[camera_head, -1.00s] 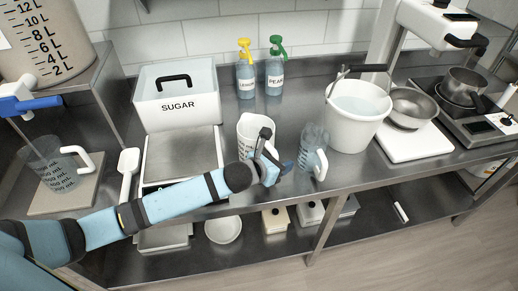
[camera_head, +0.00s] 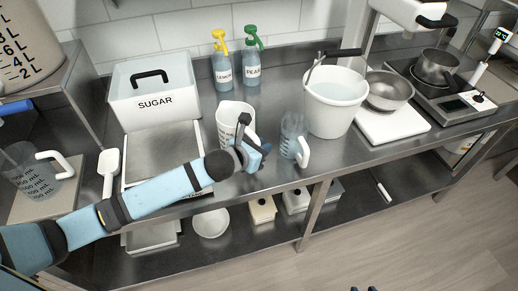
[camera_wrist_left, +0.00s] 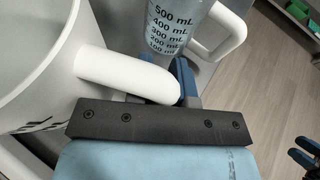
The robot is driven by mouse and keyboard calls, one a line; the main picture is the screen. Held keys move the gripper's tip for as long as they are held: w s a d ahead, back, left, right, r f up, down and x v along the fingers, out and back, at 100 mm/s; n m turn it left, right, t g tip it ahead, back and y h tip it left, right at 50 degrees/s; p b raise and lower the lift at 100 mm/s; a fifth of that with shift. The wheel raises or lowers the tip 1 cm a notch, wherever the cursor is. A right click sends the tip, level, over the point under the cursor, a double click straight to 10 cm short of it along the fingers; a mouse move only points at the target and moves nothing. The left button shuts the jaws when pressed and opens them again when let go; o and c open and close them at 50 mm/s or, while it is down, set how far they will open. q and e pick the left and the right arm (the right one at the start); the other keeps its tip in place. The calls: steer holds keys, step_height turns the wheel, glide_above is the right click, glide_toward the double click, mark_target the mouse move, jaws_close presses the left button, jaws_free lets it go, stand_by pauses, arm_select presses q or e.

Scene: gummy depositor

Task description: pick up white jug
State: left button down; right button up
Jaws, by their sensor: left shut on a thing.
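The white jug (camera_head: 231,116) stands upright on the steel bench, right of the tray in front of the SUGAR bin. My left gripper (camera_head: 250,150) is at its near side, shut on its handle. In the left wrist view the white jug (camera_wrist_left: 45,65) fills the left side, and its handle (camera_wrist_left: 125,75) runs between my left gripper's fingers (camera_wrist_left: 185,85). Two small dark-blue tips of my right gripper (camera_head: 363,289) show apart at the bottom edge, away from the bench.
A clear measuring jug (camera_head: 292,133) stands close right of the white jug. A white bucket (camera_head: 334,105) stands beyond it. Spray bottles (camera_head: 238,66) are behind. The SUGAR bin (camera_head: 153,95) and a shallow tray (camera_head: 160,155) are at left.

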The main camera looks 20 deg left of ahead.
arm_select(q)
step_height(320, 180, up, 18)
steer(key=shift+r, duration=0.25)
stand_by(0.4)
